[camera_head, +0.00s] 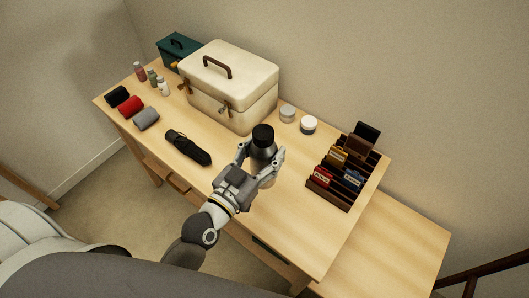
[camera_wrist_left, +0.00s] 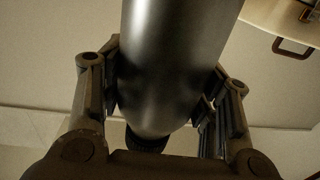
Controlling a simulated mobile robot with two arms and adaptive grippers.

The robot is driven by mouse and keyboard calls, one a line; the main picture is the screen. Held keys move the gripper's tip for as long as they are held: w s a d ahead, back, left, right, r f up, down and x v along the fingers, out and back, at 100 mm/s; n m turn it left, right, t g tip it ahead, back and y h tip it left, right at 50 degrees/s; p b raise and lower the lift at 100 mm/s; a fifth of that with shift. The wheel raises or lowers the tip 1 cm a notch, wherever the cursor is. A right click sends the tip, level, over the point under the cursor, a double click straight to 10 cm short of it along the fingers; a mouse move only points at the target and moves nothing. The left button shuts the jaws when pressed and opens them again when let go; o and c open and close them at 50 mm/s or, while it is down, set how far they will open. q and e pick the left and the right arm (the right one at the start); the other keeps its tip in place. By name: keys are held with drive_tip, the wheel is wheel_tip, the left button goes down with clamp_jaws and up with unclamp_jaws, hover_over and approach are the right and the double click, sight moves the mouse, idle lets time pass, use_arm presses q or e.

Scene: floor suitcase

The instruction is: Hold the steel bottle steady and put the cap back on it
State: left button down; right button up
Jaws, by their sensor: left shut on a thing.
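The steel bottle (camera_head: 263,151) is near the middle of the table, with a black cap (camera_head: 263,132) showing at its top. My left gripper (camera_head: 262,156) is shut on the bottle, one finger on each side of its body. In the left wrist view the shiny steel body (camera_wrist_left: 170,60) fills the middle between the fingers (camera_wrist_left: 160,95). A dark ribbed piece (camera_wrist_left: 147,143) shows at its narrow end there. The cap looks to sit on the bottle's top, but I cannot tell how tightly. My right gripper is not in view.
A cream case (camera_head: 228,88) stands behind the bottle, with two small round tins (camera_head: 308,125) to its right. A dark wooden rack (camera_head: 345,172) with small packets is at the right. A black folded umbrella (camera_head: 188,148) lies left of my gripper. The front right of the table is clear.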

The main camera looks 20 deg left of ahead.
use_arm(q)
drive_tip(key=w+a+f+b, duration=0.1)
drive_tip(key=w+a+f, duration=0.1)
drive_tip(key=w+f, duration=0.4)
drive_tip(key=shift+w+f, duration=0.2)
drive_tip(key=shift+w, duration=0.15)
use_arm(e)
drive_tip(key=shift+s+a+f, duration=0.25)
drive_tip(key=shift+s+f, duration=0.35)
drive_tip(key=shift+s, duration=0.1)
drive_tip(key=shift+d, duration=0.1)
use_arm(q)
drive_tip(key=f, duration=0.2)
drive_tip(key=f+b, duration=0.1)
drive_tip(key=shift+w+a+f, duration=0.1)
drive_tip(key=shift+w+f, duration=0.2)
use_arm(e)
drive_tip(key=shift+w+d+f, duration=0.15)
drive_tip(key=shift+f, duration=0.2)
